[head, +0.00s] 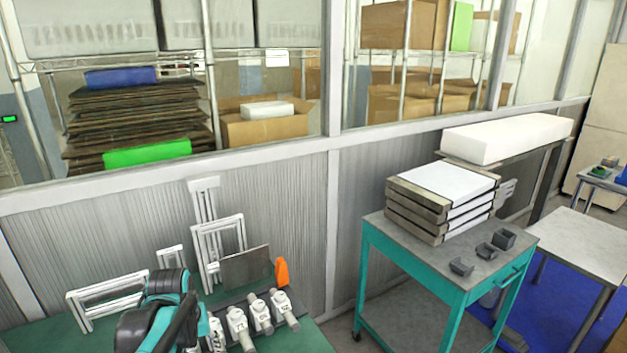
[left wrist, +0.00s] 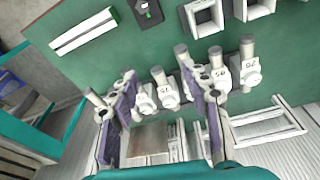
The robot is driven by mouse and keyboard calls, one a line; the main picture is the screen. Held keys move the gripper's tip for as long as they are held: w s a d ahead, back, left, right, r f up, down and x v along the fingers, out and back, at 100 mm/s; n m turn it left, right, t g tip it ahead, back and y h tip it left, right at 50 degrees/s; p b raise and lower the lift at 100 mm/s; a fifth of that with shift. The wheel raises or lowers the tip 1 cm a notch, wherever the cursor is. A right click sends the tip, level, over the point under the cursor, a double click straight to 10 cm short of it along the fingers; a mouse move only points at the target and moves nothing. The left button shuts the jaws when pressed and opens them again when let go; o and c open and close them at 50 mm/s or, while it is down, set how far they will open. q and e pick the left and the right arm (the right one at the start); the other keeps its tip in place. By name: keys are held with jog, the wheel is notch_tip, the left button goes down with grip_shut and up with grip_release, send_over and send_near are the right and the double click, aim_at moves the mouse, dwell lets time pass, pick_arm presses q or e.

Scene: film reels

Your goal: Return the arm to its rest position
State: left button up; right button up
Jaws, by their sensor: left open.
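My left arm (head: 165,312), black and teal, comes in at the bottom left of the head view over a green table. Its gripper cannot be made out clearly there. In the left wrist view my left gripper (left wrist: 165,98) is open, its two purple-padded fingers wide apart. I see nothing held between them. White labelled film reels with grey ends stand in a row beyond the fingers, one at the right (left wrist: 247,68). In the head view the row shows just right of my arm, with one reel (head: 284,308) at its right end. My right gripper is not in view.
White frames (head: 218,240) and an orange piece (head: 282,271) stand at the table's back edge by the ribbed wall. A teal cart (head: 375,232) carrying stacked trays (head: 440,200) stands to the right.

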pick_arm(q)
jog(key=s+d+m+t, duration=0.4)
jog(key=s+d, duration=0.4)
jog(key=s, duration=0.5)
jog(key=shift+d+f+t, duration=0.15)
jog(key=shift+d+t, duration=0.25)
dwell(1.7)
